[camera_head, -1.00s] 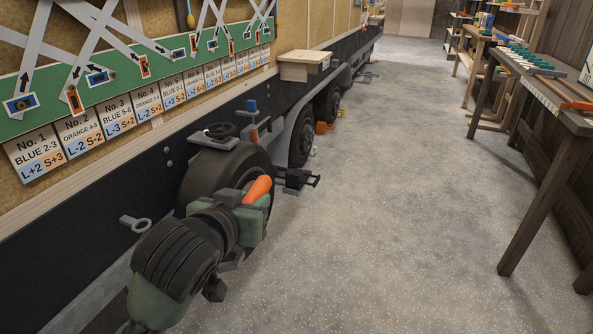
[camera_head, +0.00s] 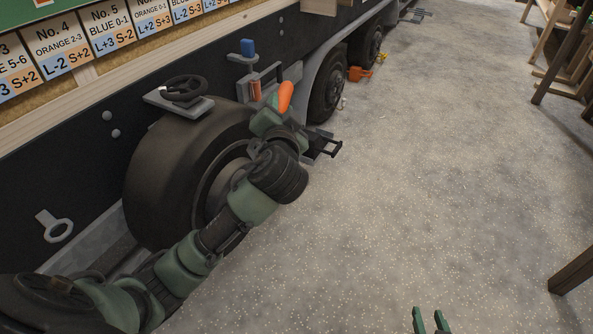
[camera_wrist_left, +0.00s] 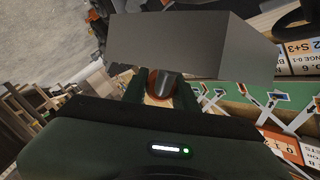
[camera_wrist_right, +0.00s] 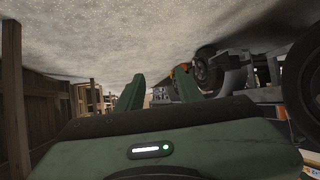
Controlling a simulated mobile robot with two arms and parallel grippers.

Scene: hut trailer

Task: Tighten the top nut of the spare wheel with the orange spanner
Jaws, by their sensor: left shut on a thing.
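My left gripper (camera_head: 272,120) is shut on the orange spanner (camera_head: 285,96). The orange handle sticks up from the fingers, beside the far side of the spare wheel (camera_head: 170,165). In the left wrist view, a grey block (camera_wrist_left: 195,45), apparently part of the spanner, fills the space ahead of the fingers. The spare wheel is a big black tyre standing upright against the trailer's side. My left arm covers part of its hub, and I cannot make out the top nut. My right gripper (camera_head: 431,321) is open and empty over the floor, also seen in the right wrist view (camera_wrist_right: 158,92).
The dark trailer wall (camera_head: 75,165) runs along the left, with a ring bracket (camera_head: 55,227) and a black handwheel (camera_head: 184,90) above the tyre. A black step-like bracket (camera_head: 322,147) juts out beyond the spanner. The floor (camera_head: 430,170) to the right is clear.

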